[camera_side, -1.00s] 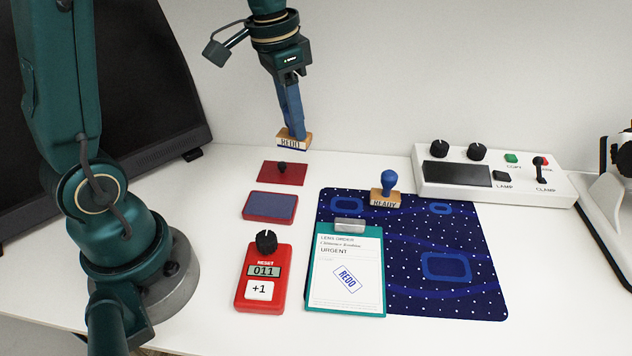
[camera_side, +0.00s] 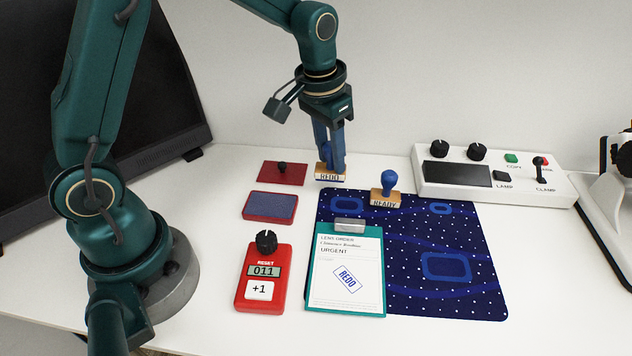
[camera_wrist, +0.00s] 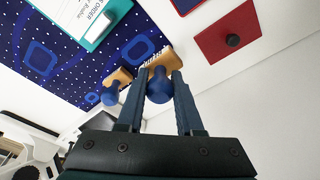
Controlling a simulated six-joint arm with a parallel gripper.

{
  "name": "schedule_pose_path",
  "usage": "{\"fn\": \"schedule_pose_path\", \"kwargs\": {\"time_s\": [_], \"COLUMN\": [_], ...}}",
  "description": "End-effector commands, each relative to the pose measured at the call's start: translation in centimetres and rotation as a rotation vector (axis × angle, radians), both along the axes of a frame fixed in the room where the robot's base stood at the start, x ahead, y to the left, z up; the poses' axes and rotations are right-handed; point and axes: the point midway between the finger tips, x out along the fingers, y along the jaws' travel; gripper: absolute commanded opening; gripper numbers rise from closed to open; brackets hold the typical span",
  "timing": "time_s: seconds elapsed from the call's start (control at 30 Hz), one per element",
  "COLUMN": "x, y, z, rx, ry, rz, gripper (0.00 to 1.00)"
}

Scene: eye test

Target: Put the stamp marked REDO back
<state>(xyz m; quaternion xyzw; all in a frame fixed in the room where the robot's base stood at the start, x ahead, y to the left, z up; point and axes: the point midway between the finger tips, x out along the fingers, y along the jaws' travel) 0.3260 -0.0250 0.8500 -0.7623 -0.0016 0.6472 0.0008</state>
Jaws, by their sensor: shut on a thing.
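The REDO stamp (camera_side: 331,174), with a wooden block and blue handle, is upright in my gripper (camera_side: 330,158). My gripper is shut on its handle; the handle (camera_wrist: 159,86) shows between the fingers in the wrist view. The stamp is at the far left edge of the dark blue mat (camera_side: 410,290); I cannot tell whether its base touches the surface. The READY stamp (camera_side: 388,182) stands upright just to its right, near the mat's far edge. The mat has lighter blue ring outlines, one (camera_side: 350,208) in front of the REDO stamp.
A clipboard (camera_side: 318,290) with a REDO-stamped sheet lies over the mat's left part. An ink pad (camera_side: 270,206), its red lid (camera_side: 292,178) and a red counter (camera_side: 263,282) lie to the left. A white control box (camera_side: 540,190) stands at the back right.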

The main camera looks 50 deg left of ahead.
Motion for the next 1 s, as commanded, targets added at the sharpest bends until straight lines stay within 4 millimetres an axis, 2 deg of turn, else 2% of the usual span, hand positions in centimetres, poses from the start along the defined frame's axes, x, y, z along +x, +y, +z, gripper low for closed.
{"fn": "schedule_pose_path", "kwargs": {"time_s": [0.13, 0.37, 0.8, 0.83, 0.87, 0.9, 1.0], "x": [0.1, 0.1, 0.1, 0.1, 0.1, 0.1, 0.1], "y": [-0.4, -0.3, -0.3, -0.3, -0.3, -0.3, -0.3], "z": [-1.0, -4.0, -4.6, -4.6, -4.6, -4.5, -4.6], "rx": [0.0, 0.0, 0.0, 0.0, 0.0, 0.0, 0.0], "ry": [0.003, 0.003, 0.001, 0.0, 0.0, 0.0, 0.001], "rz": [0.0, 0.0, 0.0, 0.0, 0.0, 0.0, 0.0], "gripper": [0.0, 0.0, 0.0, 0.47, 0.58, 0.65, 0.65]}}
